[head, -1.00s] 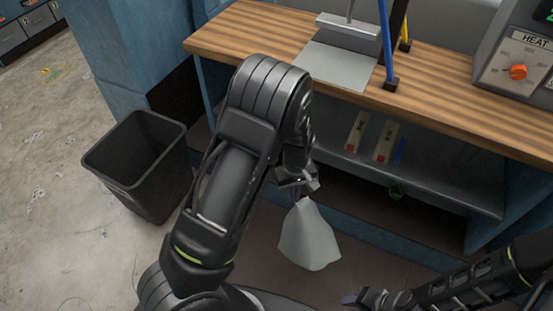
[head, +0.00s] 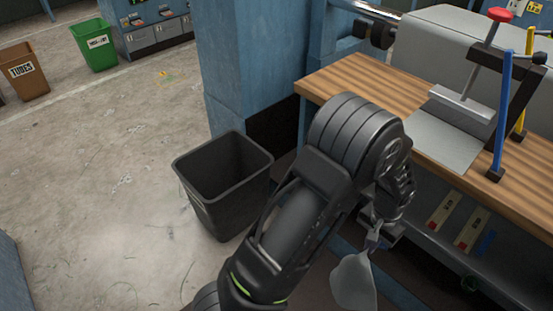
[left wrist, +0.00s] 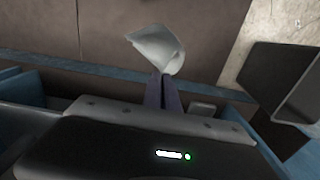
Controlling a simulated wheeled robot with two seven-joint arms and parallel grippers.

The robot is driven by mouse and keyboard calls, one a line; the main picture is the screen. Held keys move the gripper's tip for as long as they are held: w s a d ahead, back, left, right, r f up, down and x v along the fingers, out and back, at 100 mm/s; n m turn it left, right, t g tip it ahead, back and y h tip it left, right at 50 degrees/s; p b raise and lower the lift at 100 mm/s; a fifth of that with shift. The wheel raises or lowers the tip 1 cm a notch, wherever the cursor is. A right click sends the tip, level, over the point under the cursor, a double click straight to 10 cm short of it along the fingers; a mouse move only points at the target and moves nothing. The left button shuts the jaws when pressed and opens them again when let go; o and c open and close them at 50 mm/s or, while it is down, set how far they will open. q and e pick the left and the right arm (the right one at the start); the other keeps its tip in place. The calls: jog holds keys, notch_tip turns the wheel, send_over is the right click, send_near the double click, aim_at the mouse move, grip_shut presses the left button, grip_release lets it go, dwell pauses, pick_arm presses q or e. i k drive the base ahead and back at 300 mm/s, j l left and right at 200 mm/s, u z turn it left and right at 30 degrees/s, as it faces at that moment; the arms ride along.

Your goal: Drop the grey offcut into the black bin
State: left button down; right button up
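The grey offcut (head: 353,283) is a pale, limp-looking piece that hangs from my left gripper (head: 374,236). In the left wrist view the fingers (left wrist: 162,90) are shut on the narrow end of the offcut (left wrist: 158,48). The black bin (head: 238,213) stands upright on the floor, left of my left arm in the head view. Its open top shows and I see nothing inside. The bin also shows at the right edge of the left wrist view (left wrist: 270,82). The offcut is apart from the bin. My right gripper is out of view.
A wooden workbench (head: 360,82) with a press (head: 462,104) and a lower shelf is at the right. A blue pillar (head: 238,70) stands behind the bin. A brown bin (head: 24,72) and a green bin (head: 94,45) stand far left. The floor left of the black bin is clear.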

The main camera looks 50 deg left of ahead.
aim_at(226, 179)
jog(key=j+z, duration=0.1)
jog(key=j, duration=1)
jog(key=j+z, duration=0.15)
jog(key=j, duration=0.45)
jog(key=k+j, duration=0.1)
jog(key=j, duration=0.45)
jog(key=k+j+z, duration=0.15)
jog(key=j, duration=0.95)
jog(key=k+j+z, duration=0.15)
jog(key=j, duration=0.4)
